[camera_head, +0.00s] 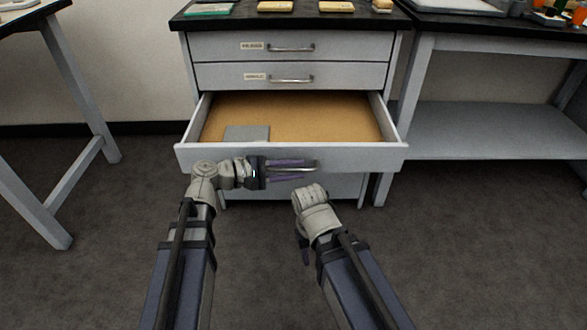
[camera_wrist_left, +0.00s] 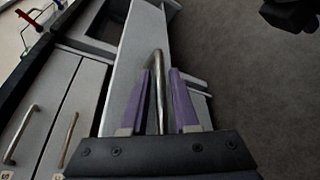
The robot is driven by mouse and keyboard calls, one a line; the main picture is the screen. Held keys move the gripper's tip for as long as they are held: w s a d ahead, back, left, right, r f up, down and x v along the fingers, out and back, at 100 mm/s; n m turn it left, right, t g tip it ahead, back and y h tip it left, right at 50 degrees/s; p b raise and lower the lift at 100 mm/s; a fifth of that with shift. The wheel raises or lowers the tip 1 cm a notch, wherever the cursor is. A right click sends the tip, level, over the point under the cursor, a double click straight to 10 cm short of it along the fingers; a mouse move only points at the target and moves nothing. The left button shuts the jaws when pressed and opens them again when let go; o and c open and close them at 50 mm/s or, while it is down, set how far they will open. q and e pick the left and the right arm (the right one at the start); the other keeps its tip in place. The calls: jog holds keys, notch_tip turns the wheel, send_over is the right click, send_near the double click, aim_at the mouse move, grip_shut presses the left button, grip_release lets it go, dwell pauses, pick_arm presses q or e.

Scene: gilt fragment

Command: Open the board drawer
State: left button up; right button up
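The lower drawer (camera_head: 390,158) of the grey cabinet stands pulled well out, its tan bottom showing. Its metal handle (camera_wrist_left: 158,62) lies between the two purple fingers of my left gripper (camera_head: 292,171). In the left wrist view, the left gripper's fingers (camera_wrist_left: 161,98) flank the handle with gaps beside it, so it looks open around the bar. The drawer's label, if any, is hidden behind my left gripper. My right gripper (camera_head: 304,248) hangs low in front of the drawer, pointing down, clear of it; its fingers are mostly hidden behind my arm.
A flat grey piece (camera_head: 247,132) lies inside the open drawer. Two closed drawers with handles, an upper one (camera_head: 225,47) and a second (camera_head: 225,76), sit above it. A table (camera_head: 72,110) stands left and a shelved bench (camera_head: 480,130) right. The floor between is clear.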

pick_arm(q)
jog(key=shift+o, duration=1)
jog(key=p+v, duration=0.1)
jog(key=v, duration=0.6)
jog(key=shift+a+p, duration=0.3)
jog(key=shift+a, duration=0.1)
